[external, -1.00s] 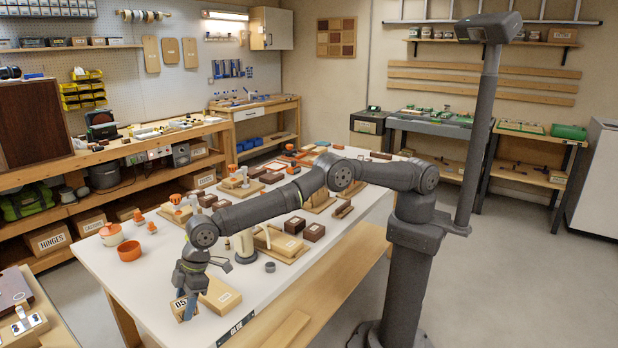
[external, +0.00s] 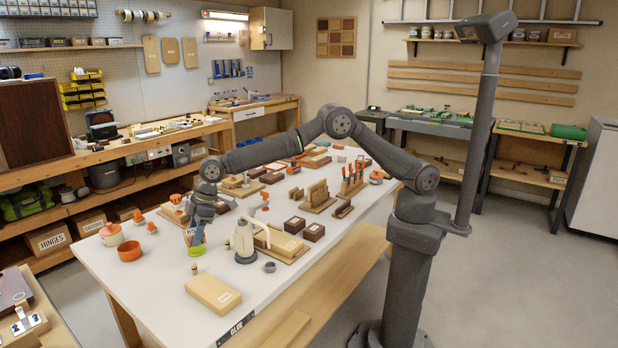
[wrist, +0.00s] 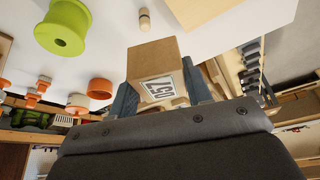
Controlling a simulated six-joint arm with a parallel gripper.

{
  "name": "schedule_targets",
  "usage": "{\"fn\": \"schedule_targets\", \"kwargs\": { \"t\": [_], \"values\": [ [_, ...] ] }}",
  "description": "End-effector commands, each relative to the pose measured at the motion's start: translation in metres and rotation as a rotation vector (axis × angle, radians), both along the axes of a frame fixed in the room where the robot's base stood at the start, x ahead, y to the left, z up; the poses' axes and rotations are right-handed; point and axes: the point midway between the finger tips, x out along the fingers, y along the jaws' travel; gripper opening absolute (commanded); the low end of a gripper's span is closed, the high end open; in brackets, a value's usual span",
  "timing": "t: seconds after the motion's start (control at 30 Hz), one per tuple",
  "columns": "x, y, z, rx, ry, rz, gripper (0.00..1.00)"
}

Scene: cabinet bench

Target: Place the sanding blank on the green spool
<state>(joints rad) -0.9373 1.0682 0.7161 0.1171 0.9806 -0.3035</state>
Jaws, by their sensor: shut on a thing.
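My gripper (external: 197,232) is shut on a tan block with a printed number label, the sanding blank (external: 188,238). In the wrist view the blank (wrist: 152,62) sits between the two dark fingers (wrist: 160,92), its label facing the camera. The green spool (external: 196,251) stands on the white table just below the gripper in the external view, partly covered by it. In the wrist view the spool (wrist: 62,28) is at upper left, apart from the blank, with its top bare. The exact height of the blank above the spool is hard to tell.
An orange cup (external: 131,253) and a lidded jar (external: 111,234) stand at left. The table's front left is clear.

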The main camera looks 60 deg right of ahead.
Motion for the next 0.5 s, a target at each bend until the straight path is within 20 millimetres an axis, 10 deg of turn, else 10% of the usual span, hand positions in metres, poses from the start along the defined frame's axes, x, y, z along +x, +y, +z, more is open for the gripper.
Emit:
{"fn": "schedule_targets", "kwargs": {
  "t": [0.2, 0.5],
  "values": [
    [0.083, -0.087, 0.027, 0.000, -0.001, -0.202, 0.22],
    [0.141, -0.171, 0.049, 0.001, -0.001, -0.380, 0.22]
  ]
}}
